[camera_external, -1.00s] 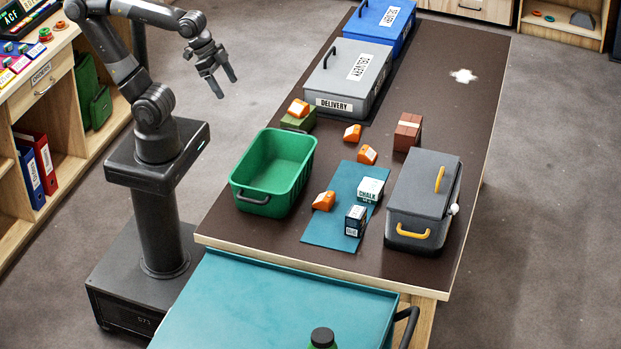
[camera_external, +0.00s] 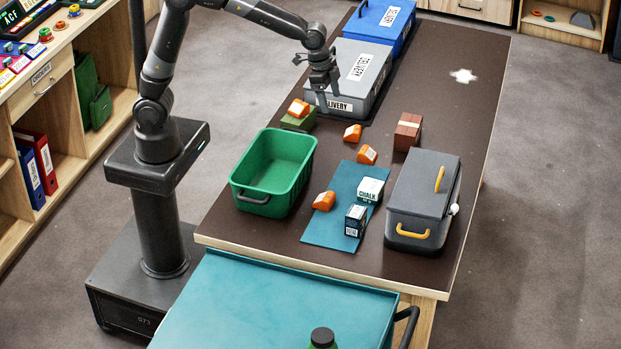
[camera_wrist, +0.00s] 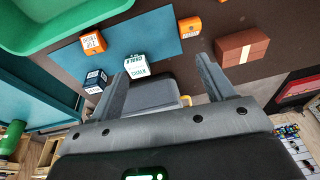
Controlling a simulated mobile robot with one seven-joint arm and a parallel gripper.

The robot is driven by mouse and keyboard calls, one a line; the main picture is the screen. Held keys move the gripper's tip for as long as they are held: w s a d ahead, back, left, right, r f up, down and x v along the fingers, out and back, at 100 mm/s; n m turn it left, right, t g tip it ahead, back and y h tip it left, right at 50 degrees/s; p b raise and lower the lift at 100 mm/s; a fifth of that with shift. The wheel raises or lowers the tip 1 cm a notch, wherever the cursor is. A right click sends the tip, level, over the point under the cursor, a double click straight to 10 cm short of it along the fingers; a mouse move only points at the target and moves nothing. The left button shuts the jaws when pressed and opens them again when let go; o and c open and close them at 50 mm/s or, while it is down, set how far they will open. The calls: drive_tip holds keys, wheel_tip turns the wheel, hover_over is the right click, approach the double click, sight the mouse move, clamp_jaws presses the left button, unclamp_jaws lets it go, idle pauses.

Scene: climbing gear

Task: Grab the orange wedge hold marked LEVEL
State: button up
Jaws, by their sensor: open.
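Several orange wedge holds with white labels are on the brown table. In the outside view, one wedge (camera_external: 299,108) sits on a green block, two more (camera_external: 353,132) (camera_external: 367,154) lie on the bare table, and another wedge (camera_external: 324,201) lies at the blue mat's left edge. Two wedges show in the wrist view (camera_wrist: 93,41) (camera_wrist: 190,25). I cannot read LEVEL on any label. My gripper (camera_external: 330,101) is open and empty above the table, in front of the grey delivery box. Its two fingers also show in the wrist view (camera_wrist: 163,68).
A green bin (camera_external: 245,190) stands left of the wedges. A white chalk box (camera_external: 370,189) and a dark box (camera_external: 355,221) stand on the blue mat (camera_external: 325,232). A brown brick-like block (camera_external: 408,132) and a dark grey toolbox (camera_external: 420,190) are right. The grey delivery box (camera_external: 350,75) is behind.

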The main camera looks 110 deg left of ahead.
drive_tip(key=g, duration=0.1)
approach(365, 152)
drive_tip(key=f, duration=0.4)
drive_tip(key=shift+a, duration=0.25)
drive_tip(key=shift+w+f, duration=0.25)
drive_tip(key=shift+f, duration=0.6)
drive_tip(key=shift+w+f, duration=0.25)
drive_tip(key=shift+f, duration=0.55)
drive_tip(key=shift+w+f, duration=0.3)
drive_tip(key=shift+f, duration=0.55)
drive_tip(key=shift+c, duration=0.5)
drive_tip(key=c, duration=1)
drive_tip(key=shift+r, duration=0.15)
